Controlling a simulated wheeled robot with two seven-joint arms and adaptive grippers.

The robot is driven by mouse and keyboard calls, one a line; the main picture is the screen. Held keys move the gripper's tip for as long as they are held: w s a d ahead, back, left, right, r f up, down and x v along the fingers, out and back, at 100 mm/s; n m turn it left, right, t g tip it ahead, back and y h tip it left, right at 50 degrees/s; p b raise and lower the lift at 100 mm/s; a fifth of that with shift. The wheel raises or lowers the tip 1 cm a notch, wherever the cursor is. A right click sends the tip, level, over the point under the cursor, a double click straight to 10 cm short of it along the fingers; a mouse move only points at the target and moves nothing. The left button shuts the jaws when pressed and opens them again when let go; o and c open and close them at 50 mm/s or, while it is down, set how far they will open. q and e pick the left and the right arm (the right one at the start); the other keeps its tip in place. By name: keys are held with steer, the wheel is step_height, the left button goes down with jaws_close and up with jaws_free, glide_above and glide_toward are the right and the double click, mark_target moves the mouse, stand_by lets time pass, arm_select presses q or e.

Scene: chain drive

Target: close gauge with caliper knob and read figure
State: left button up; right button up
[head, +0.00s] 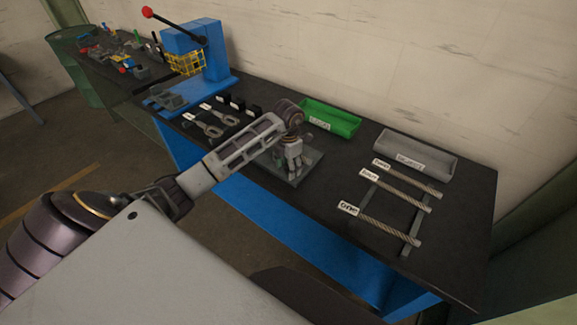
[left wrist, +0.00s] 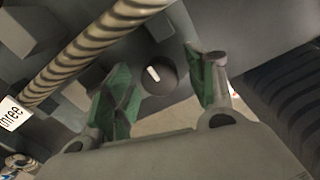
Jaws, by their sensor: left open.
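My left gripper (head: 292,168) is over a grey plate (head: 305,167) on the workbench, fingers pointing down. In the left wrist view its two green fingers (left wrist: 160,88) are open and apart. A dark round knob (left wrist: 158,77) with a white mark shows between and beyond them; I cannot tell whether they touch it. Grey blocks (left wrist: 33,30) lie around it, perhaps parts of the gauge. In the head view the gripper hides the knob, and no figure is readable. My right gripper is not in view.
Three labelled rope lengths (head: 398,204) lie on grey bars at the right. A green tray (head: 345,125) and a grey tray (head: 427,167) stand along the wall. Wrench-like tools (head: 210,130) and a blue press (head: 212,55) are at the left.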

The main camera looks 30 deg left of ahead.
arm_select(q)
steer(key=shift+c, duration=0.5)
steer(key=c, duration=0.9)
steer(key=shift+c, duration=0.2)
